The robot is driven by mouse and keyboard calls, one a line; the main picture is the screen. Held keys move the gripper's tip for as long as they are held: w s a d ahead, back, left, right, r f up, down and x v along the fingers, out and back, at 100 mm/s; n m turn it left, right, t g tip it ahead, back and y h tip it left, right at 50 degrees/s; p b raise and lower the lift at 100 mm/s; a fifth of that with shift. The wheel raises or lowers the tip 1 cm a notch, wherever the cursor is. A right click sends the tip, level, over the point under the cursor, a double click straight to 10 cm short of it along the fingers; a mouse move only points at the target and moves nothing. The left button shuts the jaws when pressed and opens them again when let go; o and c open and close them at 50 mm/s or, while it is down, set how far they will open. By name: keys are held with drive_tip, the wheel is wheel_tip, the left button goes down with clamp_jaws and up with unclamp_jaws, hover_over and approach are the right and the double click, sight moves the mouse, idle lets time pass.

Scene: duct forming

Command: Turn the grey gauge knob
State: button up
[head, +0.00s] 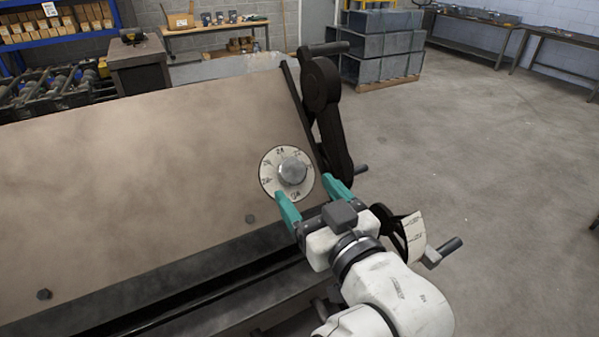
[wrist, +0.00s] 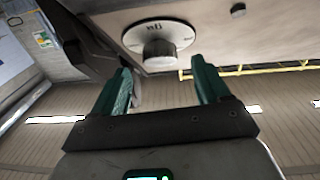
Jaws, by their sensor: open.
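The grey gauge knob (head: 292,171) sits at the centre of a round pale dial (head: 270,163) with dark markings, on the sloping brown panel. In the wrist view the knob (wrist: 160,53) stands out from its dial (wrist: 184,31), ahead of and between the lines of the fingers. My gripper (head: 312,193) has two teal fingers, spread open and empty. In the head view it is just below and right of the knob, with the fingertips near the dial's lower edge. In the wrist view my gripper (wrist: 163,68) shows a wide gap, and the knob appears clear of both fingers.
The brown sloping panel (head: 130,190) carries small bolts (head: 250,219). A dark lever arm (head: 325,110) rises beside the dial at the panel's right end. A handle with a paper scale (head: 415,238) is right of my wrist. Open floor (head: 480,160) lies to the right.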

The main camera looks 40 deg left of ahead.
sight(296, 179)
drive_tip(key=shift+p+x, duration=0.45)
drive_tip(key=shift+x, duration=1.65)
drive_tip(key=c, duration=1)
